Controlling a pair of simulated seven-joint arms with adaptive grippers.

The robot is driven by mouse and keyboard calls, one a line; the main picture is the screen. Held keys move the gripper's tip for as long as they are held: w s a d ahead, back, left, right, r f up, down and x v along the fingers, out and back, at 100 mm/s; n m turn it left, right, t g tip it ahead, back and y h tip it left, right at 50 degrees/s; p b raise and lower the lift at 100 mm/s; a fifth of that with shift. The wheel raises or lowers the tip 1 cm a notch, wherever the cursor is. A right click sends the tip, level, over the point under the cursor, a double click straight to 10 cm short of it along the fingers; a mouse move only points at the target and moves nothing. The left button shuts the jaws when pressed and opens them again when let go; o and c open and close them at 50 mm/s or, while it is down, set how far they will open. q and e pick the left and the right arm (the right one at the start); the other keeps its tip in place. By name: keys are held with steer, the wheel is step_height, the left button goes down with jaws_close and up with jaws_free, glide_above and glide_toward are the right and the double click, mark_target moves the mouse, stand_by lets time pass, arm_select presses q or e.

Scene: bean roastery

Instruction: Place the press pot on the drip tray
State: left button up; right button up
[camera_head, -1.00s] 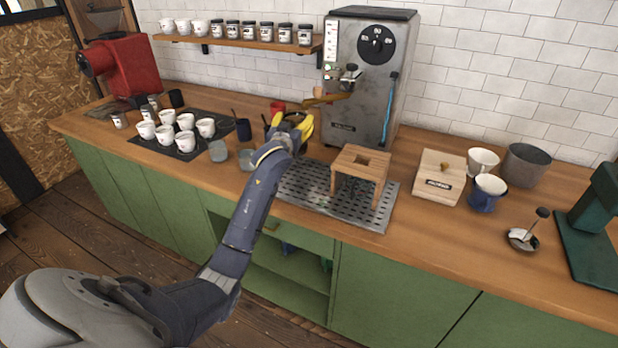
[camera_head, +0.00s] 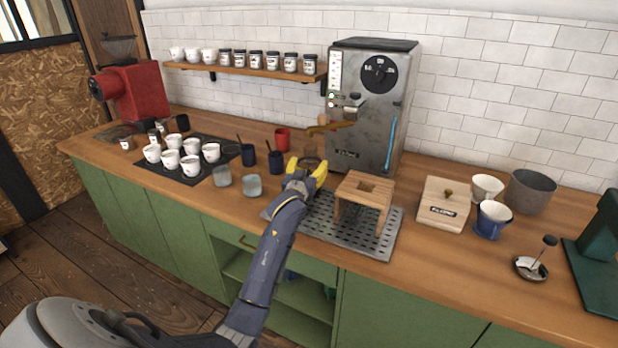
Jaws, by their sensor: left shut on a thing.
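The drip tray (camera_head: 345,238) is a perforated metal plate on the counter in front of the grey machine. My left gripper (camera_head: 307,167) has yellow fingers and is above the tray's back left part, left of the wooden stand. It is shut on a dark, see-through vessel, which seems to be the press pot (camera_head: 309,161). The gripper hides most of the pot, and I cannot tell whether its base touches anything. My right gripper is not in view.
A wooden stand (camera_head: 364,197) occupies the middle of the tray. The grey machine (camera_head: 371,100) stands behind. Glass cups (camera_head: 252,186) and dark blue mugs (camera_head: 275,161) are to the left. A wooden box (camera_head: 443,204) is to the right. The tray's front part is bare.

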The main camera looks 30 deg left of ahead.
arm_select(q)
steer(key=shift+f, duration=1.8)
steer(key=shift+f, duration=0.15)
steer(key=o, duration=1.6)
steer(key=shift+s, duration=0.1)
steer(key=v, duration=1.2)
